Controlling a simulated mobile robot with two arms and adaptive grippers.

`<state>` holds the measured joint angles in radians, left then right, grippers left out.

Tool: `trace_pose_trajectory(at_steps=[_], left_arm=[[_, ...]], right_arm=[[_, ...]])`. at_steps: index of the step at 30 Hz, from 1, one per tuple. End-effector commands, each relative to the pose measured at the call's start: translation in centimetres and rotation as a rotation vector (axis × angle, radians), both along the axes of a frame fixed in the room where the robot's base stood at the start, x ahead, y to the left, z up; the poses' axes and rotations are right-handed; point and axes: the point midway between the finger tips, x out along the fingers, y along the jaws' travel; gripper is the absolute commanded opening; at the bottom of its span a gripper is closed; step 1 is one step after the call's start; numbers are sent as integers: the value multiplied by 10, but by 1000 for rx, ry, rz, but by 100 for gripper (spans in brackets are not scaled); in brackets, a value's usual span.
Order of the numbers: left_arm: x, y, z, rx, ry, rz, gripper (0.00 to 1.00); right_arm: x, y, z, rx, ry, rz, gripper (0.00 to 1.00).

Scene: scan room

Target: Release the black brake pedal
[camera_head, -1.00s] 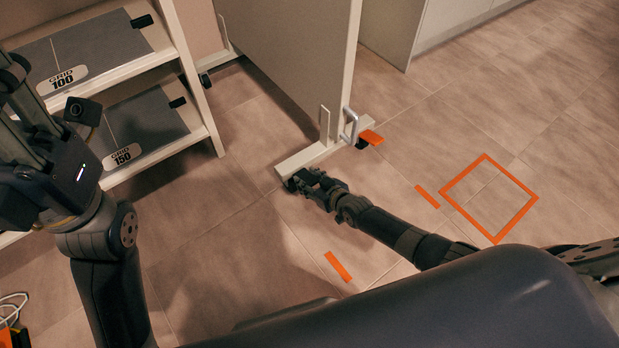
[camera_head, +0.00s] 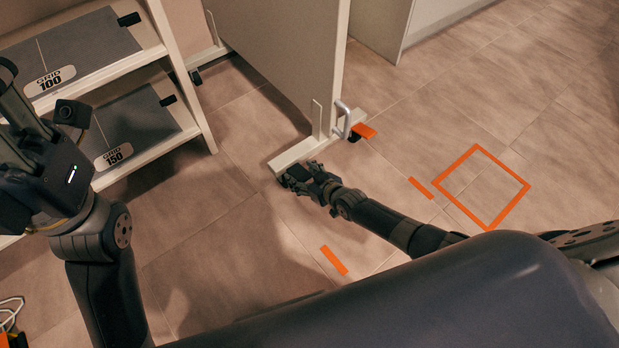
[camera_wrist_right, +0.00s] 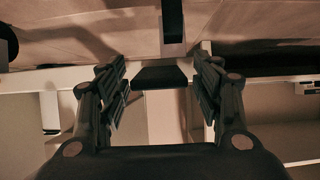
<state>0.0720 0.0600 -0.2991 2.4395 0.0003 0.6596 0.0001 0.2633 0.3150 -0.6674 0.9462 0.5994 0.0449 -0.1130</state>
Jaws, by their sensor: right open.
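The white panel stands on a pale foot bar (camera_head: 301,152). The black brake pedal (camera_wrist_right: 162,76) shows in the right wrist view as a dark, wedge-like block at the foot bar, between the two fingers. My right gripper (camera_head: 300,178) is down near the floor at the near-left end of the bar. In its wrist view the fingers (camera_wrist_right: 164,85) are apart, one on each side of the pedal, with a gap to it on both sides. In the head view the dark fingers partly hide the pedal. My left gripper (camera_head: 22,118) is at the left edge, partly cut off.
An orange pedal (camera_head: 364,131) sits at the bar's other end, beside a metal handle (camera_head: 343,118). A shelf (camera_head: 112,135) with grid plates stands at left. An orange floor square (camera_head: 487,229) and orange strips mark the tiles. Floor to the right is open.

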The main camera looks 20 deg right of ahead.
Motion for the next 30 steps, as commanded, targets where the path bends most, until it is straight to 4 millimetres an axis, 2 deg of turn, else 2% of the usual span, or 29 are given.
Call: trace_pose_trajectory(at_steps=[10,24,30], left_arm=[[0,0,0,0,0,-1,40],[0,0,0,0,0,-1,40],[0,0,0,0,0,-1,40]], right_arm=[[-26,-10,14,-1,1,-1,60],[-78,-29,44,-2,1,1,60],[-93,-34,54,-1,1,0,60]])
